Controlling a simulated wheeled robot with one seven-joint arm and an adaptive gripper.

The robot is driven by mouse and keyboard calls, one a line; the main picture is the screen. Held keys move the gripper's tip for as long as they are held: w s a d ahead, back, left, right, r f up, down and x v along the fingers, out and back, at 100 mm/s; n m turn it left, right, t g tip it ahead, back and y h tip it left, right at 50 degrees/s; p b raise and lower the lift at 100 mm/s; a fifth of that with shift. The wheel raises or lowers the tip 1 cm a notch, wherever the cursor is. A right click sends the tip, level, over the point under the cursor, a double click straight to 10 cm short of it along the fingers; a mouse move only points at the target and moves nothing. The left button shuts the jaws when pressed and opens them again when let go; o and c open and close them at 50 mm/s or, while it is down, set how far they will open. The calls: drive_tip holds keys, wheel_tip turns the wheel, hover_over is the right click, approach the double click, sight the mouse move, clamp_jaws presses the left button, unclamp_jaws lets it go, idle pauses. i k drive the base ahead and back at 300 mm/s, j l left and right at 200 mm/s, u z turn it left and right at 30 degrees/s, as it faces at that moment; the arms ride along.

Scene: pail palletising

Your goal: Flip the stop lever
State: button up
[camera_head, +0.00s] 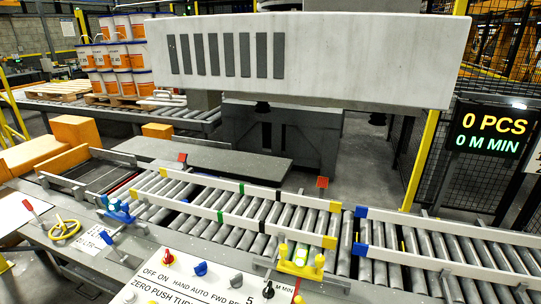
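Several levers and knobs show along the near side of the roller conveyor, and I cannot tell for sure which is the stop lever. A lever with a red handle (29,207) stands tilted at the far left. A lever with a blue knob (107,237) stands beside a small label plate at the lower left. A yellow fixture with upright knobs (301,260) sits at the conveyor's near edge, right of centre. My gripper is not in view.
A control panel (190,290) with coloured knobs lies at the bottom. A yellow handwheel (65,230) is at left. The roller conveyor (270,215) has no pails on it. A large pale beam (310,55) spans above. Stacked pails (120,55) stand behind. A display (490,133) reads 0 PCS.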

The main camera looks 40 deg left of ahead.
sight(25, 202)
drive_tip(key=u, duration=2.9)
drive_tip(key=i+j+z, duration=0.2)
drive_tip(key=i+j, duration=0.5)
drive_tip(key=i, duration=0.35)
drive_tip(key=i+j+z, duration=0.2)
drive_tip(key=i+j, duration=0.7)
drive_tip(key=i, duration=0.05)
